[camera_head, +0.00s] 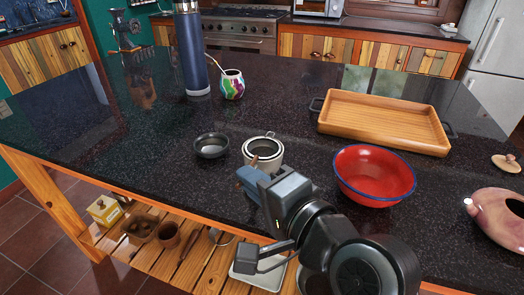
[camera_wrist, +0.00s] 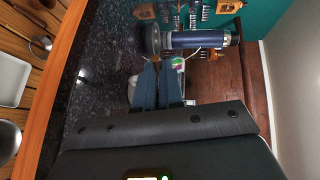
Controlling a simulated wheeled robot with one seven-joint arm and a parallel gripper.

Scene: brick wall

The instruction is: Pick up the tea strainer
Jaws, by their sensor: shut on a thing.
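The tea strainer (camera_head: 264,146) is a small round metal cup with a dark rim band and a small loop at its far edge. It is upright, at or just above the dark countertop near the middle of the head view. My gripper (camera_head: 252,172) has blue fingers shut on the strainer's near side, and they hide part of it. In the wrist view the fingers (camera_wrist: 164,68) point up the picture, and a pale edge of the strainer (camera_wrist: 132,88) shows beside them. Whether it touches the counter is unclear.
A small dark bowl (camera_head: 211,149) stands just left of the strainer. A red bowl (camera_head: 374,176) is close on the right, with a wooden tray (camera_head: 385,120) behind it. A blue bottle (camera_head: 190,55) and a colourful cup (camera_head: 232,86) stand farther back. A pink pot (camera_head: 497,212) is at far right.

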